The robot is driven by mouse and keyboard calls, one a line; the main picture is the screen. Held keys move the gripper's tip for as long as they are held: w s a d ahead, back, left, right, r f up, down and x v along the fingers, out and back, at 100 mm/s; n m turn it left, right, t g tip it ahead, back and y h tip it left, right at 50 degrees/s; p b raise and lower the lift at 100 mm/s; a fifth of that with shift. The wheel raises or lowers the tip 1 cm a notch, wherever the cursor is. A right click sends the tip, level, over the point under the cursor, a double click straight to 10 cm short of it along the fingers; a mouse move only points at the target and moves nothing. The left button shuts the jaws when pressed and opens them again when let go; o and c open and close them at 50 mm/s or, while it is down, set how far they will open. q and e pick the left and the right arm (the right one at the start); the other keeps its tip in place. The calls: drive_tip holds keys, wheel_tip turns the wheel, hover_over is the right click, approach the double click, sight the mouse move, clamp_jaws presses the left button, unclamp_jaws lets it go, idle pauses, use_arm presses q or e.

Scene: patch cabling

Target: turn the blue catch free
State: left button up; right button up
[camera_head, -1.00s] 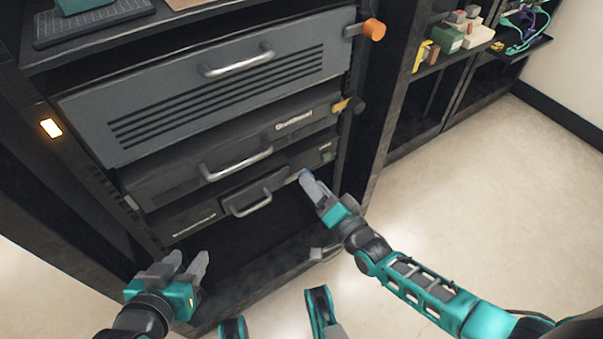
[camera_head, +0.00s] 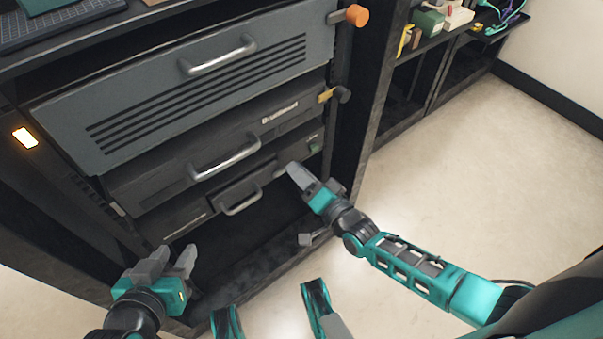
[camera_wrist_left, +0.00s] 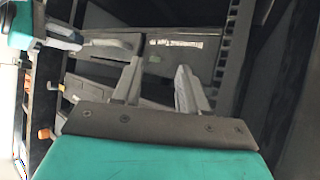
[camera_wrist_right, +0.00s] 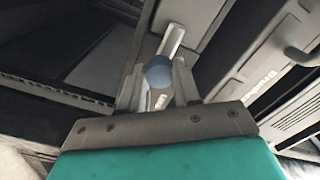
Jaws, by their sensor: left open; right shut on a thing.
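The blue catch (camera_wrist_right: 159,72) shows in the right wrist view as a round blue knob between my right fingertips, in front of a pale metal strip. My right gripper (camera_wrist_right: 158,84) is shut on it. In the head view my right gripper (camera_head: 296,172) is at the right end of the lowest drawer unit (camera_head: 205,202) and hides the catch there. My left gripper (camera_head: 174,254) is open and empty, in front of the rack's lower left. In the left wrist view its two fingers (camera_wrist_left: 160,70) stand apart with nothing between them.
An amber light (camera_head: 25,138) glows on the left post. Shelves stand right; the floor (camera_head: 460,170) is clear.

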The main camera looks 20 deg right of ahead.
use_arm(q)
drive_tip(key=shift+s, duration=0.15)
use_arm(e)
drive_tip(key=shift+c, duration=0.8)
use_arm(q)
drive_tip(key=a+r+p, duration=0.1)
drive_tip(key=p, duration=0.1)
drive_tip(key=shift+y+p, duration=0.3)
drive_tip(key=shift+p, duration=0.1)
use_arm(e)
drive_tip(key=n, duration=1.7)
drive_tip(key=shift+a+n, duration=0.1)
drive_tip(key=shift+n, duration=0.3)
use_arm(q)
drive_tip(key=shift+d+r, duration=0.1)
drive_tip(key=shift+r, duration=0.1)
use_arm(e)
drive_tip(key=o, duration=1.1)
drive_tip(key=shift+c, duration=0.2)
